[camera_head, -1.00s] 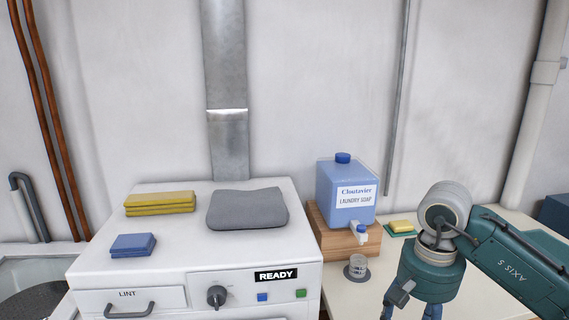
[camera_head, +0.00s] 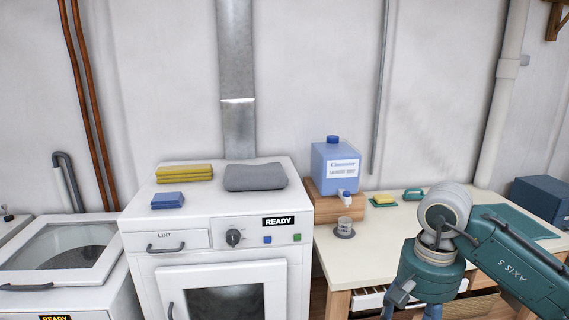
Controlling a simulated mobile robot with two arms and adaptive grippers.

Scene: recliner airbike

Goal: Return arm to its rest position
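My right arm (camera_head: 500,257), teal with grey joints, comes in from the right edge and bends down in front of the table at the right. My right gripper (camera_head: 412,313) is at the bottom edge of the view. Only its upper parts show there; its fingertips are cut off, so I cannot tell whether it is open or holds anything. My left arm and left gripper are not in view.
A white dryer (camera_head: 270,231) carries folded yellow, blue and grey cloths. Beside it, a table (camera_head: 345,262) holds a blue soap jug (camera_head: 335,168) on a wooden block, a small cup (camera_head: 345,225) and a sponge (camera_head: 383,199). A washer (camera_head: 62,249) stands left.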

